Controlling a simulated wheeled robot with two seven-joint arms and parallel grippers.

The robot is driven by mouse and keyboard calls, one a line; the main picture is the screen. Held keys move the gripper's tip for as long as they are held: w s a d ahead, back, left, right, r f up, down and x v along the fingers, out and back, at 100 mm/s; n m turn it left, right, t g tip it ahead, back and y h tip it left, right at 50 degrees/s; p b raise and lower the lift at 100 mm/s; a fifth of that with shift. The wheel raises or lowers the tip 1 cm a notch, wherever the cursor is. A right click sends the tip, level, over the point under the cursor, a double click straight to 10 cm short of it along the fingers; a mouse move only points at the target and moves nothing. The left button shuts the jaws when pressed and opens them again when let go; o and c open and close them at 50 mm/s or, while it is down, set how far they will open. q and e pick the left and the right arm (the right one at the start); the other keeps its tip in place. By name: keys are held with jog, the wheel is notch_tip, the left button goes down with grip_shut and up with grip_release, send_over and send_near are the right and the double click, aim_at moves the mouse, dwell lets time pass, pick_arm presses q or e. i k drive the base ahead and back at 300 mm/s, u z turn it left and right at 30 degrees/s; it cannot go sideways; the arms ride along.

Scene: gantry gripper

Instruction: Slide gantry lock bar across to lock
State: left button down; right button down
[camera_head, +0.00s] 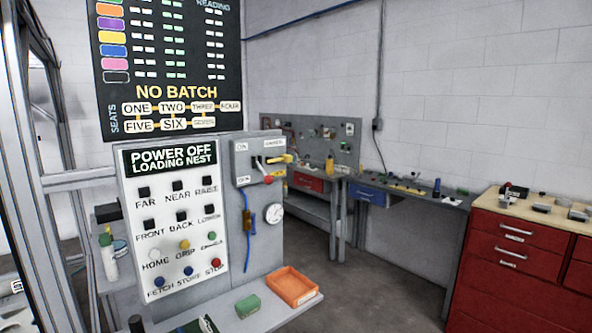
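A grey isolator box (244,163) with ON and OFF labels is mounted to the right of the white control panel (160,215). A lever with a red knob (268,180) sits on its front, with the knob low, near the OFF label. A yellow bar-like piece (280,159) sticks out at the box's right side, under a small white label; it may be the lock bar. I cannot tell whether it crosses the lever. The panel's display reads POWER OFF, LOADING NEST. Neither of my grippers shows in the head view.
Below the box hang a blue cord with a brownish piece (247,218) and a round gauge (274,211). An orange tray (293,288) and a green block (247,306) lie on the grey shelf. A red cabinet (508,251) stands at right. The floor between is clear.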

aim_at(285, 158)
jog(key=k, duration=0.55)
jog(key=z, duration=1.05)
jog(key=i, duration=0.75)
jog(key=z, duration=1)
jog(key=i, duration=0.95)
jog(key=u, duration=0.4)
jog(key=i, duration=0.8)
jog(key=u, duration=1.25)
jog(key=i, duration=0.4)
jog(key=u, duration=0.45)
